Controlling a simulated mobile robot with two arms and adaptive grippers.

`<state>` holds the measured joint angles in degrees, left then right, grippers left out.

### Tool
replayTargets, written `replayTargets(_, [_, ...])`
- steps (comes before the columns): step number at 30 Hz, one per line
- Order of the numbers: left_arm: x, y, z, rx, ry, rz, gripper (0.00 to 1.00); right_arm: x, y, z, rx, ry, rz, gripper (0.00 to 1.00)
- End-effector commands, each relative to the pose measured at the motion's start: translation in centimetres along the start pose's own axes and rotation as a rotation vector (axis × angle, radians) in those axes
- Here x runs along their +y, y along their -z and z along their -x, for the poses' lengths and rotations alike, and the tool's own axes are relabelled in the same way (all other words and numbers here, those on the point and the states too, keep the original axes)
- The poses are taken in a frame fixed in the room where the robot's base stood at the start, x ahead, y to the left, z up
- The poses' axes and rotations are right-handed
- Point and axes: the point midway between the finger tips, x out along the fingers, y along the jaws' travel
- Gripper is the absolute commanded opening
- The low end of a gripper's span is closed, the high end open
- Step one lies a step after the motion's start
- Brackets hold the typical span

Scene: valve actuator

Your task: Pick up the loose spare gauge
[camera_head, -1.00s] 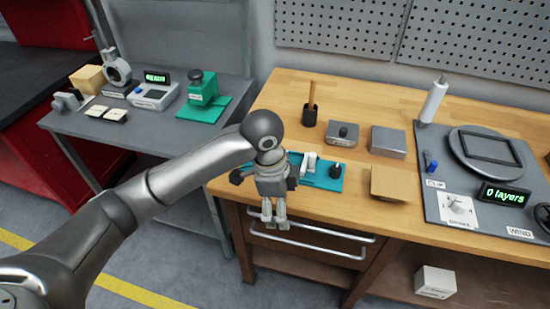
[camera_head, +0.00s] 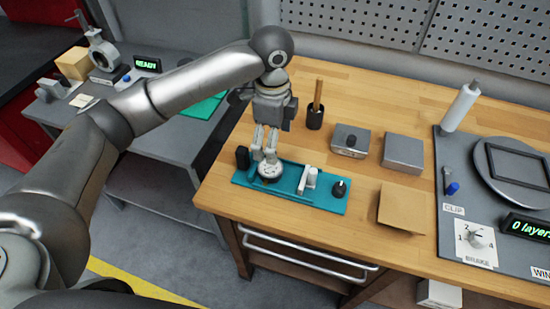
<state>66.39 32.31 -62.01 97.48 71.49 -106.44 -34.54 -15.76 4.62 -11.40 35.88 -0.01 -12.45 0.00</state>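A small round gauge with a pale face (camera_head: 270,171) sits at the left part of a teal tray (camera_head: 322,205) on the wooden bench. My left gripper (camera_head: 264,153) points down right over the gauge. Its two fingers are apart with a narrow gap between them, and nothing shows held. The fingertips overlap the gauge's far edge in this view; I cannot tell whether they touch it. My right gripper is out of view.
The tray also holds a black block (camera_head: 242,157), white cylinders (camera_head: 308,179) and a dark knob (camera_head: 339,188). A black cup with a wooden handle (camera_head: 315,117), grey boxes (camera_head: 403,151) and a cardboard piece (camera_head: 401,206) stand nearby. A winding station (camera_head: 455,185) is at right.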

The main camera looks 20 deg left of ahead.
Motion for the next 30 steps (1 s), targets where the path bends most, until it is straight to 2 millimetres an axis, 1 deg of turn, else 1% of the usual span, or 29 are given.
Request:
replayTargets(1, [0.1,-0.1,-0.9,-0.002,-0.006,0.000,0.82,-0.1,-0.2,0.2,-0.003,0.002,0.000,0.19])
replayTargets(3, [0.1,-0.1,-2.0,-0.002,-0.005,0.001,0.82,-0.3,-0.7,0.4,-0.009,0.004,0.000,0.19])
replayTargets(6, [0.1,-0.1,-3.5,-0.001,-0.004,0.002,0.82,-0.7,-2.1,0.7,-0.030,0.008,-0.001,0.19])
replayTargets(9, [0.1,-0.1,-4.5,-0.001,-0.003,0.001,0.82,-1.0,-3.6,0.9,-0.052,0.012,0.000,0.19])
replayTargets(12, [0.0,-0.1,-5.1,-0.001,-0.002,0.001,0.82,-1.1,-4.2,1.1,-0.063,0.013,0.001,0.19])
replayTargets(14, [-0.1,-0.3,-5.6,-0.002,-0.003,0.001,0.82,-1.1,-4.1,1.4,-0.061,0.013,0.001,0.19])
replayTargets(16, [-0.2,-0.5,-6.6,-0.002,-0.005,0.003,0.82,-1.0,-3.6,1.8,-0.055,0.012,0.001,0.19])
replayTargets(22, [-0.4,-0.7,-9.4,-0.001,-0.003,0.000,0.82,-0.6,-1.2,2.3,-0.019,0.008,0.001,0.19])
replayTargets(25, [-0.4,-0.7,-10.0,-0.001,0.000,0.000,0.82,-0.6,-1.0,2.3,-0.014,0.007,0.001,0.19])
replayTargets(30, [-0.5,-0.7,-10.1,0.000,0.001,0.000,0.82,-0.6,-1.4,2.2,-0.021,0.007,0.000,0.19])
